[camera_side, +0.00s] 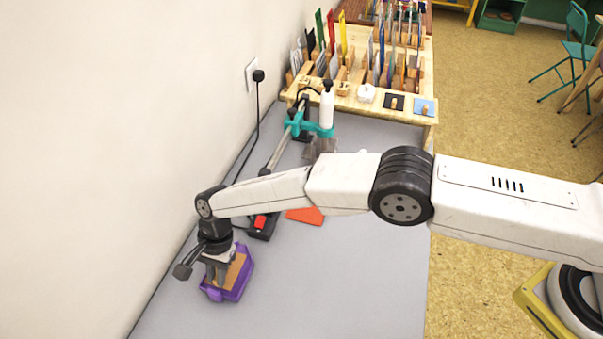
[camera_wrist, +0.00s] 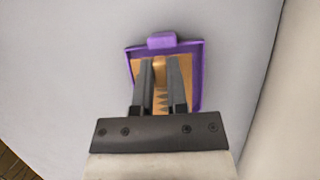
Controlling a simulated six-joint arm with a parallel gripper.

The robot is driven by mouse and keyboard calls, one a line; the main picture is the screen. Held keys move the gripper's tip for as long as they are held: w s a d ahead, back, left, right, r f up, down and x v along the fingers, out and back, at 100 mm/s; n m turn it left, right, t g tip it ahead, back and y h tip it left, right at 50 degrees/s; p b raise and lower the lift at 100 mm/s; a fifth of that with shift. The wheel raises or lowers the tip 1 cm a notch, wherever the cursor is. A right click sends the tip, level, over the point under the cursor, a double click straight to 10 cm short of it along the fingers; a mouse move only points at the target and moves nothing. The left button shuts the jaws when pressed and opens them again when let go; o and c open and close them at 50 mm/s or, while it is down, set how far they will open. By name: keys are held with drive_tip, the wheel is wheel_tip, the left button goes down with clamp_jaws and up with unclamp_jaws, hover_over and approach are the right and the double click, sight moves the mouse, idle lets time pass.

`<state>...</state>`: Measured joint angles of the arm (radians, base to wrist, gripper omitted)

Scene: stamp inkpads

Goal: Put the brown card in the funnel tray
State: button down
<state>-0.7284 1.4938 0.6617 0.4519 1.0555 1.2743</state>
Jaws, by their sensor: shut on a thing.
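The funnel tray appears to be the purple-walled tray (camera_side: 247,277) on the grey table at the lower left; its purple rim and tab (camera_wrist: 162,41) show in the wrist view. The brown card (camera_side: 237,268) appears inside the purple walls, and its brown face (camera_wrist: 190,72) shows on both sides of my fingers. My gripper (camera_side: 219,280) points down over the tray. In the wrist view my gripper (camera_wrist: 160,64) is shut on a tan knob (camera_wrist: 159,68), which seems to belong to the card. Whether the card rests on the tray floor is hidden.
An orange card (camera_side: 305,215) and a black-and-red object (camera_side: 262,225) lie behind the tray. A teal-clamped stand (camera_side: 312,129) is farther back, before a wooden rack (camera_side: 352,98) of upright cards. A wall (camera_side: 90,150) runs close on the left. The table's front right is clear.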

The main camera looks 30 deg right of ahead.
drive_tip(key=shift+w+a+f, duration=0.1)
drive_tip(key=shift+f, duration=1.7)
drive_tip(key=shift+f, duration=0.4)
drive_tip(key=shift+f, duration=0.15)
drive_tip(key=c, duration=0.7)
unclamp_jaws()
drive_tip(key=shift+f, duration=0.2)
drive_tip(key=shift+o, duration=0.2)
drive_tip(key=shift+r, duration=0.2)
drive_tip(key=shift+r, duration=0.7)
drive_tip(key=v, duration=1)
drive_tip(key=shift+w+r, duration=0.1)
drive_tip(key=shift+r, duration=0.1)
drive_tip(key=shift+w+d+r, duration=0.2)
drive_tip(key=shift+d+r, duration=0.05)
drive_tip(key=shift+r, duration=0.4)
